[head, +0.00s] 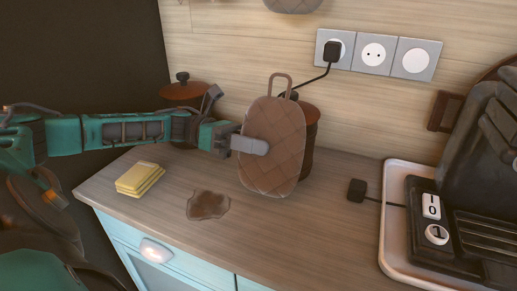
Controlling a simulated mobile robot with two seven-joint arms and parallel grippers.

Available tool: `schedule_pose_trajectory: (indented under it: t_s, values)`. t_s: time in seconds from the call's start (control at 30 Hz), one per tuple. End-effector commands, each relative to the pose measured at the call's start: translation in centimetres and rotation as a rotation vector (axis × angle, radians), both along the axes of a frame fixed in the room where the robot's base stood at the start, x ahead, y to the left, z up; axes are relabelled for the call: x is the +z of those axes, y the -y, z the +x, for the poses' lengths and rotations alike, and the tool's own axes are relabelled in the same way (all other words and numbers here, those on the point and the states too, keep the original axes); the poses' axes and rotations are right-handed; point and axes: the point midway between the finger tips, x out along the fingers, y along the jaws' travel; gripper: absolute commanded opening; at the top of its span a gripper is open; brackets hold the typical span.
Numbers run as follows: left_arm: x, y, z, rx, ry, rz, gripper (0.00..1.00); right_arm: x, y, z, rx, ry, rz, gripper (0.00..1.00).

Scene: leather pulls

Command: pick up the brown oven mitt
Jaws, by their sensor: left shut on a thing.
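The brown oven mitt (274,160) is quilted, with a hanging loop at its top. It is upright above the wooden counter, in the middle of the head view. My left gripper (250,145) comes in from the left and is shut on the mitt's left side. One grey finger lies across the mitt's front; the other finger is hidden behind it. I cannot tell whether the mitt's lower edge touches the counter. My right gripper is not in view.
A brown canister (311,140) stands partly hidden behind the mitt. A yellow sponge stack (140,178) and a brown stain (208,205) are on the counter's left part.

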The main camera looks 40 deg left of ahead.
Motion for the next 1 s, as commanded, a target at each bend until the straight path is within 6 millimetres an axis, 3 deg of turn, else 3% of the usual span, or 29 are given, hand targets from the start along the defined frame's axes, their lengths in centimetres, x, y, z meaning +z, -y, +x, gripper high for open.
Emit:
schedule_pose_trajectory:
  t_s: [0.7, 1.0]
  values:
    - [15.1, 0.0, 0.0, 0.0, 0.006, 0.001, 0.0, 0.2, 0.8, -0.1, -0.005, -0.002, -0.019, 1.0]
    - [18.2, 0.0, 0.0, 0.0, 0.003, 0.0, 0.0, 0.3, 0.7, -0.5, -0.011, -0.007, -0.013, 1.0]
